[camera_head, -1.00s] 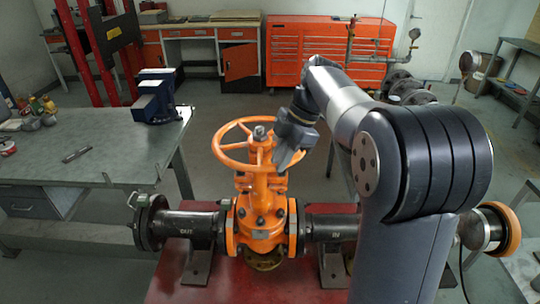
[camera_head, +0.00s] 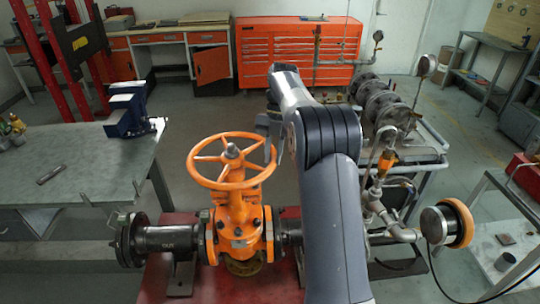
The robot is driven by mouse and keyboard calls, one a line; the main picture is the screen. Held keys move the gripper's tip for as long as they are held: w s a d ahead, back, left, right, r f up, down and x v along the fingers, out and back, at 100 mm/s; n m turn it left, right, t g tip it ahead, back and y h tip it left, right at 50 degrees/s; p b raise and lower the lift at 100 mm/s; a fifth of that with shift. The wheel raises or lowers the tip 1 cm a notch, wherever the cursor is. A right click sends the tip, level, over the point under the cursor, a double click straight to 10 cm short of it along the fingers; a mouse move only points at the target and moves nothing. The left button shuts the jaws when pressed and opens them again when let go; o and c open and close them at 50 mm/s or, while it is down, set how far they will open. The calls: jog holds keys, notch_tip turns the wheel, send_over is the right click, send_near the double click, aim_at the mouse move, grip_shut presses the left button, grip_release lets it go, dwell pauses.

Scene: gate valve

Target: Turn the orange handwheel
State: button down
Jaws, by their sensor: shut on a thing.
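The orange handwheel (camera_head: 231,134) sits level on top of the orange gate valve (camera_head: 240,232), with spokes running to a grey hub and stem (camera_head: 232,151). My gripper (camera_head: 268,140) is at the right far side of the wheel's rim, shut on the rim. Its fingertips are small in the picture, and my arm hides part of the area to the right of the wheel. The valve stands between black pipe flanges over a red base (camera_head: 158,281).
A grey workbench (camera_head: 90,170) with a blue vise (camera_head: 130,108) stands at the left. Pipes and flanges (camera_head: 388,115) crowd the right, with a round orange-rimmed part (camera_head: 446,222) nearer. An orange tool cabinet (camera_head: 295,55) is at the back. Floor behind the wheel is clear.

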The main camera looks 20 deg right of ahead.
jog(key=shift+w+d+n+h, duration=0.2)
jog(key=shift+w+n, duration=0.35)
jog(key=shift+w+d+n+h, duration=0.15)
jog(key=shift+w+n+h, duration=0.05)
jog(key=shift+w+n, duration=0.35)
jog(key=c, duration=1.3)
grip_release()
jog(key=shift+s, duration=0.1)
